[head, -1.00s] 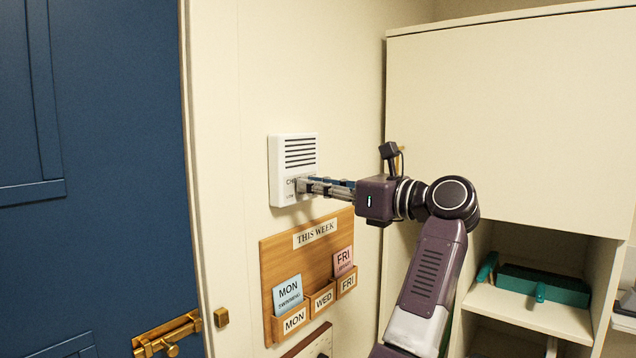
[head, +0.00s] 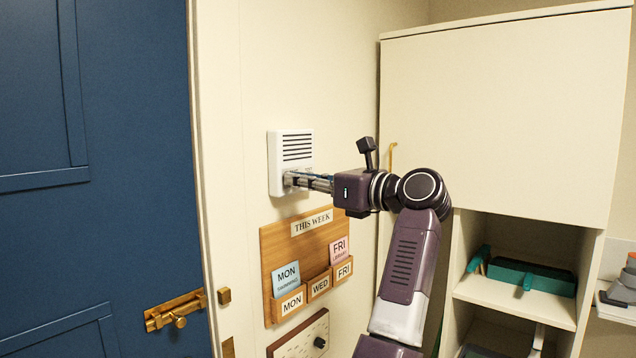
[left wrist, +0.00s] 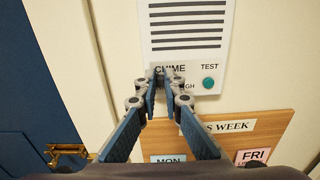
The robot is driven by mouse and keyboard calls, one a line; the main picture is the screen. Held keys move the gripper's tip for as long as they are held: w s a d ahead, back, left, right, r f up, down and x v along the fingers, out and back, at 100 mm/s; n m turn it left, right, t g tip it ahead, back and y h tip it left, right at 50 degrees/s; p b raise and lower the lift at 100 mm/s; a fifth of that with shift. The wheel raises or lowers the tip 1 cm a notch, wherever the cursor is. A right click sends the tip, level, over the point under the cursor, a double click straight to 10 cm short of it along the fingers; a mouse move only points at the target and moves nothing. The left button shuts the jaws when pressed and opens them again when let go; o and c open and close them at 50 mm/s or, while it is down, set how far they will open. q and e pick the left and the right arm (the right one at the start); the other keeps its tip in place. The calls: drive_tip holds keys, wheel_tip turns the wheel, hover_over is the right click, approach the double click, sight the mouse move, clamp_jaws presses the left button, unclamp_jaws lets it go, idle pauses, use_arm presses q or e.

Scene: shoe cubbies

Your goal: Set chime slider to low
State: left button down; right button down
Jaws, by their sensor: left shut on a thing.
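The white chime box (head: 291,148) is mounted on the cream wall; it also fills the top of the left wrist view (left wrist: 185,28). It has dark slots, a CHIME label, a green TEST button (left wrist: 208,83) and, partly covered, a label ending in "GH" right of my fingers. My left gripper (head: 288,180) reaches the lower left of the box face. In the left wrist view its fingertips (left wrist: 160,76) are closed together just under the CHIME label. The slider knob is hidden between them, and the low label is covered. My right gripper is not in view.
Below the box hangs a wooden THIS WEEK board (head: 285,250) with day cards, and a panel with a dark knob (head: 319,342). A blue door (head: 100,200) with a brass latch (head: 175,310) is at left. A cream cubby cabinet (head: 500,110) stands at right.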

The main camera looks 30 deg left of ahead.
use_arm(q)
drive_tip(key=shift+f, duration=0.15)
drive_tip(key=c, duration=2.3)
unclamp_jaws()
drive_tip(key=shift+s+a, duration=0.15)
drive_tip(key=shift+s, duration=0.1)
drive_tip(key=d, duration=0.8)
drive_tip(key=shift+s+r, duration=0.2)
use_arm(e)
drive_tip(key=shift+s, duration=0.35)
use_arm(q)
drive_tip(key=shift+a, duration=0.15)
drive_tip(key=shift+f, duration=0.1)
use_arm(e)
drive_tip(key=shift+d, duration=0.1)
